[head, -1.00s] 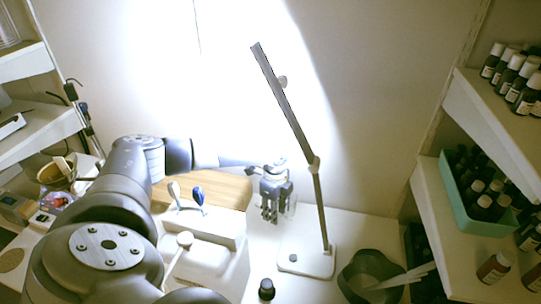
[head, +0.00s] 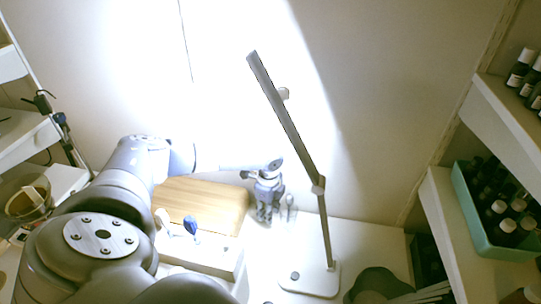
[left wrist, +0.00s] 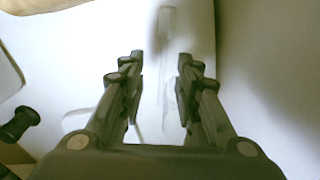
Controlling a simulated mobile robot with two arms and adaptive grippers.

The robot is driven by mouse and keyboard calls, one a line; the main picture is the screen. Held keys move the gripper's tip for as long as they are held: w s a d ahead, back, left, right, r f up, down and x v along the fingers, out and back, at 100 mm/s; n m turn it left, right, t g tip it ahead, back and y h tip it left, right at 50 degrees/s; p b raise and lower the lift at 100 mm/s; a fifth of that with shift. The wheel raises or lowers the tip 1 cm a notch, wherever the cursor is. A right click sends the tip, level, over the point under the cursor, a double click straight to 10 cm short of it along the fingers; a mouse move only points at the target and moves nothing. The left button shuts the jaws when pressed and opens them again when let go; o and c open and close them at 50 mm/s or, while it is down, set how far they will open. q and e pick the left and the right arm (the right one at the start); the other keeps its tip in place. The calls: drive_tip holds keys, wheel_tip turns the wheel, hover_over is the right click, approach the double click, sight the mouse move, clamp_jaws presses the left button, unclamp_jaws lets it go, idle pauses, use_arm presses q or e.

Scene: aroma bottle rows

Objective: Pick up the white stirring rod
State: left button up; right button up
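White rod-like sticks (head: 432,291) show at the bottom right of the head view, by the dark grey bowl (head: 378,284); I cannot tell whether one is the stirring rod. My left gripper (head: 267,214) points down behind the lamp base, to the right of the wooden board. A small clear, glass-like object (head: 291,209) stands just right of it. In the left wrist view, my left gripper (left wrist: 158,82) is open, its fingers apart. A faint transparent upright shape (left wrist: 168,75) shows between and beyond the fingertips. My right gripper is not in view.
A desk lamp (head: 290,125) stands right of my gripper on a white base (head: 309,275). The wooden board (head: 205,203) and a white holder with a white and a blue spoon-like tool (head: 191,225) lie left. Right shelves hold a teal crate (head: 480,225) of dark bottles.

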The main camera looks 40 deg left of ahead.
use_arm(q)
drive_tip(key=shift+w+f, duration=0.15)
drive_tip(key=shift+f, duration=0.55)
drive_tip(key=f, duration=0.1)
drive_tip(key=f+p, duration=0.1)
drive_tip(key=f, duration=0.1)
drive_tip(key=shift+w+d, duration=0.2)
drive_tip(key=shift+f, duration=0.4)
drive_tip(key=shift+a+f, duration=0.1)
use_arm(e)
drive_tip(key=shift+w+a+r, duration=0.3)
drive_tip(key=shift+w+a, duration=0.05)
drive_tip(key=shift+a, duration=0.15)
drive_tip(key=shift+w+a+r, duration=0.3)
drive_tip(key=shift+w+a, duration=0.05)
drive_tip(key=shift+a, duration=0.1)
use_arm(q)
clamp_jaws()
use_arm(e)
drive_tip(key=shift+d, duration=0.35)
